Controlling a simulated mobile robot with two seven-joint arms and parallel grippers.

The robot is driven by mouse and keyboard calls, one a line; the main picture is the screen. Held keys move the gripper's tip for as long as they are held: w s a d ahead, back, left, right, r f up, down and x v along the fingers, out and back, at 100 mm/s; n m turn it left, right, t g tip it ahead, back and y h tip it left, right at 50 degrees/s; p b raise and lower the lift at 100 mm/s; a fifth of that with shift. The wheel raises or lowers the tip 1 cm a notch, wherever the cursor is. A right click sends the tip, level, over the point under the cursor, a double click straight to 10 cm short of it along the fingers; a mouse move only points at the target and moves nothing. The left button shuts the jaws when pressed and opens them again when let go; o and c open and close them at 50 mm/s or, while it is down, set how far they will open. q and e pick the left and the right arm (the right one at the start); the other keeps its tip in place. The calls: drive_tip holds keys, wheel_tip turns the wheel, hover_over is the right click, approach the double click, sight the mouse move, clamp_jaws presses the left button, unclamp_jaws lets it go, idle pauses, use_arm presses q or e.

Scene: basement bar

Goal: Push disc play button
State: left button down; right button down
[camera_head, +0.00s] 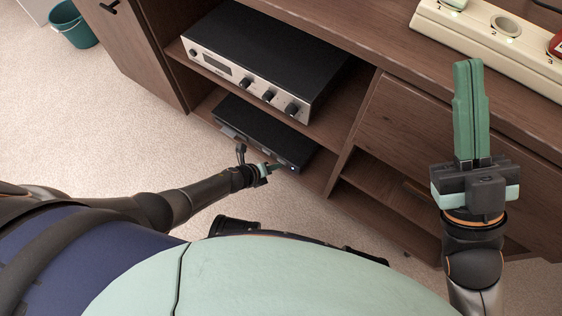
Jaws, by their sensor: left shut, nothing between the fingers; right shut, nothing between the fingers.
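The black disc player (258,127) sits on the lower shelf of the wooden cabinet. A small light shows near the right end of its front; the play button itself is too small to make out. My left gripper (279,167) is shut and empty, with its green fingertips at the right part of the player's front. I cannot tell whether they touch it. My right gripper (468,66) is shut and empty, raised at the right in front of the cabinet, away from the player.
A silver-fronted amplifier (240,80) with knobs stands on the shelf above the player. The cabinet (365,80) has open compartments at lower right. A cream strip with numbered places (475,30) lies on its top. A teal bucket (72,28) stands at far left. Carpet at left is clear.

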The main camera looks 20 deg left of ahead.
use_arm(q)
drive_tip(key=shift+w, duration=0.15)
idle(0.3)
drive_tip(key=shift+s+a, duration=0.2)
drive_tip(key=shift+s, duration=0.4)
drive_tip(key=shift+s, duration=0.1)
drive_tip(key=shift+s+a+p, duration=0.15)
drive_tip(key=shift+s+a, duration=0.2)
drive_tip(key=shift+s, duration=0.55)
drive_tip(key=shift+s+a+p, duration=0.2)
drive_tip(key=shift+s+a, duration=0.1)
drive_tip(key=shift+s, duration=0.65)
drive_tip(key=shift+s+a+p, duration=0.15)
drive_tip(key=shift+s+a, duration=0.2)
drive_tip(key=shift+s, duration=0.55)
